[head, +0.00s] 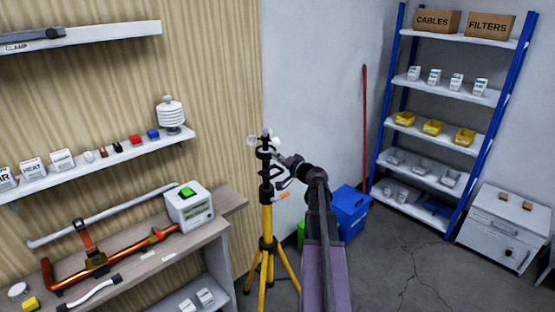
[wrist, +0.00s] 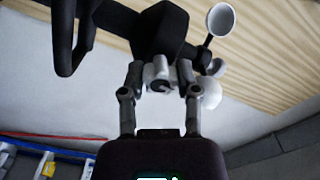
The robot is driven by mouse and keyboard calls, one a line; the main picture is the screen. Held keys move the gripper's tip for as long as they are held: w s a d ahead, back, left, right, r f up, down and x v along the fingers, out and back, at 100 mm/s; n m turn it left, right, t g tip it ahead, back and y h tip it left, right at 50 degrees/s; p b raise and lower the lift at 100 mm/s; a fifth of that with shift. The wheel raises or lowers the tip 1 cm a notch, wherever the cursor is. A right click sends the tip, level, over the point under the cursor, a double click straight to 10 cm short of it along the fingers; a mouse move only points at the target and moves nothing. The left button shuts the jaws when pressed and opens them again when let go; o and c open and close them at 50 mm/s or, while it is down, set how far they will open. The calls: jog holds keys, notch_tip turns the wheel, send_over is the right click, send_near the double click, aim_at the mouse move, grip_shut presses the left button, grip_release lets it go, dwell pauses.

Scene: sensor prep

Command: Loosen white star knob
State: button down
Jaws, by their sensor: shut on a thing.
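In the wrist view the white star knob (wrist: 159,72) sits between the two fingertips of my gripper (wrist: 160,78), which is shut on it. The knob is against a black clamp body (wrist: 160,30). In the head view my gripper (head: 280,175) is at the top of the yellow tripod (head: 267,215), on the right side of its black mast head (head: 266,165). The knob is hidden or too small to make out there. An orange-tipped handle (head: 284,195) sticks out just below my gripper.
White anemometer cups (wrist: 220,19) are close to the right of the fingers. A blue bin (head: 350,212) stands on the floor behind my arm. A workbench (head: 150,255) with an orange pipe is at left. A blue-framed shelf (head: 450,95) stands at right; floor before it is clear.

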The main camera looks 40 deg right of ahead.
jog(key=shift+c, duration=1.6)
grip_release()
jog(key=shift+w, duration=0.1)
jog(key=s, duration=1.2)
jog(key=shift+d, duration=0.45)
